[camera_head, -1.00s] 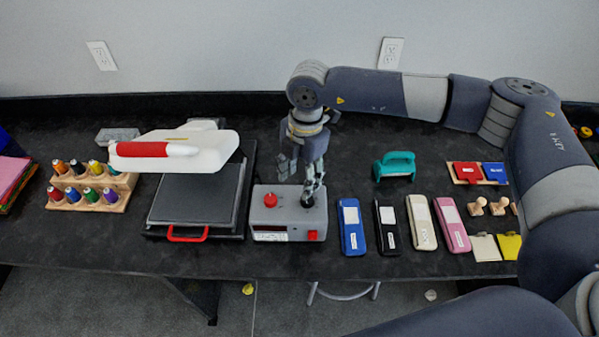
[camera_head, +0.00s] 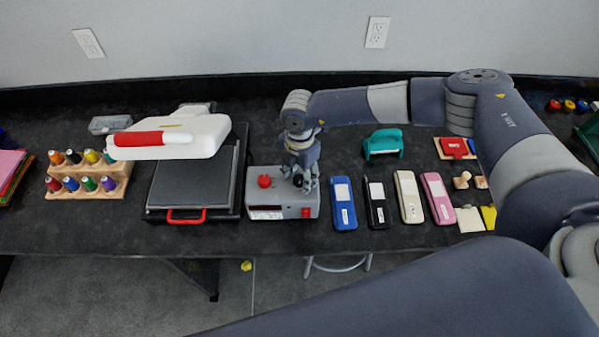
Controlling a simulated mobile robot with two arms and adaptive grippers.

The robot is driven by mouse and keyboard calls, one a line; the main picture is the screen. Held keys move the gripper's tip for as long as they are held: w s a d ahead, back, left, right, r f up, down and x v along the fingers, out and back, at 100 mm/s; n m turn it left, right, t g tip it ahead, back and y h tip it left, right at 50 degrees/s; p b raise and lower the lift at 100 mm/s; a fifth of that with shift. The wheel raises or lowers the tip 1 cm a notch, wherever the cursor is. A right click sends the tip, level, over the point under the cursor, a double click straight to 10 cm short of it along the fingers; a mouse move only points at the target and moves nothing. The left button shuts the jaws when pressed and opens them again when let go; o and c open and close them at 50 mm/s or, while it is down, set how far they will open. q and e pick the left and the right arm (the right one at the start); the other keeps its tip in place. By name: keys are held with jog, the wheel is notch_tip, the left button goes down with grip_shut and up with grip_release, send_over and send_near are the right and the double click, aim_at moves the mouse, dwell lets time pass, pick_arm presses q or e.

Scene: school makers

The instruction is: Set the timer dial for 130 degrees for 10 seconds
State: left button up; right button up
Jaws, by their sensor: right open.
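A grey control box (camera_head: 270,200) stands on the black table, right of the heat press (camera_head: 195,185). On its top are a red knob (camera_head: 264,181) at the left and a black dial (camera_head: 299,180) at the right. My left gripper is not in view.
Blue (camera_head: 343,203), black, cream and pink slim cases stand in a row right of the box. A teal tool (camera_head: 383,145) lies behind them. A thread rack (camera_head: 88,180) is at the left. My right arm spans the table's right side.

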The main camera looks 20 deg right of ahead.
jog(key=c, duration=1.1)
jog(key=shift+f+n+b, duration=0.1)
jog(key=shift+n+b, duration=0.2)
jog(key=shift+b, duration=0.1)
jog(key=shift+n, duration=0.3)
jog(key=shift+f+n+b, duration=0.15)
jog(key=shift+n+b, duration=0.55)
jog(key=shift+b, duration=0.2)
jog(key=n+b, duration=0.7)
jog(key=shift+w, duration=0.1)
jog(key=n+b, duration=0.9)
jog(key=shift+b, duration=0.35)
pick_arm(q)
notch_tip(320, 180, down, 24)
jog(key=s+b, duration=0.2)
jog(key=b, duration=0.2)
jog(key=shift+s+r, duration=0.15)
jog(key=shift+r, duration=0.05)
pick_arm(e)
jog(key=shift+r+n, duration=0.2)
jog(key=shift+n, duration=2.4)
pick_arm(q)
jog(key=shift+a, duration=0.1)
pick_arm(e)
jog(key=shift+r, duration=0.1)
